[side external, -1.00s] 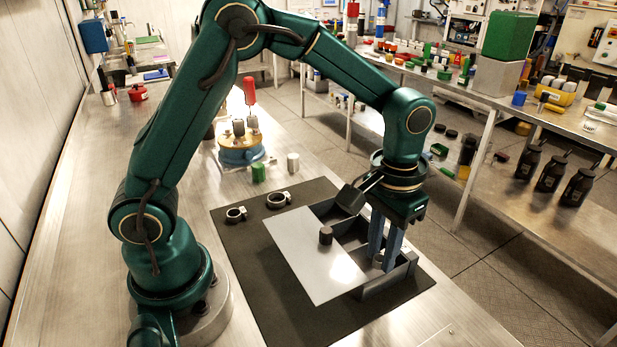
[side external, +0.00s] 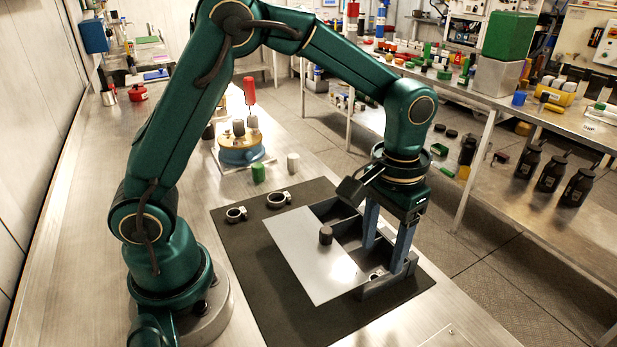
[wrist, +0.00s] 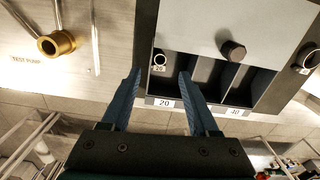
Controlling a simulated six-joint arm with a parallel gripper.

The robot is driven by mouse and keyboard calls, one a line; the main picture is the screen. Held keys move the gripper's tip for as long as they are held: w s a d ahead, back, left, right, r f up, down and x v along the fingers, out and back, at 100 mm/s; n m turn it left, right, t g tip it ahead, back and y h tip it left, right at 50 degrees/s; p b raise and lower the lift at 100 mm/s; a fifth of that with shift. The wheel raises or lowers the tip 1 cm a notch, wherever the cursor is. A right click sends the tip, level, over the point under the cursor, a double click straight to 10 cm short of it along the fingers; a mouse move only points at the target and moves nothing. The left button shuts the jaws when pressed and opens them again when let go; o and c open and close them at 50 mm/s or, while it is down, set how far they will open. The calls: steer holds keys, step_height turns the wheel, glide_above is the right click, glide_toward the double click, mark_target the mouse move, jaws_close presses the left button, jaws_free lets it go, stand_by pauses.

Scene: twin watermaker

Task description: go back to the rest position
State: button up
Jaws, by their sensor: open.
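My gripper (side external: 386,258) is open, its two blue fingers wide apart, over the near right end of a dark compartment box (side external: 376,290). In the wrist view my gripper (wrist: 160,74) has its fingertips on either side of the compartment labelled 20. A small ring with a tag reading 20 (wrist: 158,60) lies in that compartment, between the fingertips in the picture and not held. The ring also shows in the side view (side external: 377,275). A grey lid plate (side external: 305,262) with a dark knob (side external: 326,235) covers part of the box.
Two tagged rings (side external: 236,214) (side external: 277,200) lie on the dark mat (side external: 255,270). Green (side external: 258,173) and pale (side external: 293,162) cylinders and a blue round fixture (side external: 241,150) stand behind. In the wrist view a brass fitting (wrist: 57,43) is at left.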

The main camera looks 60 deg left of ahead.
steer(key=s+a+r+t, duration=0.2)
steer(key=s+r, duration=0.1)
steer(key=r, duration=0.3)
steer(key=s+a+r+t, duration=0.2)
steer(key=r, duration=0.4)
steer(key=s+a+f+t, duration=0.1)
steer(key=s+a+f, duration=0.1)
steer(key=s, duration=0.5)
steer(key=shift+s+f+m+t, duration=0.3)
steer(key=shift+f+m, duration=0.1)
steer(key=shift+f, duration=0.25)
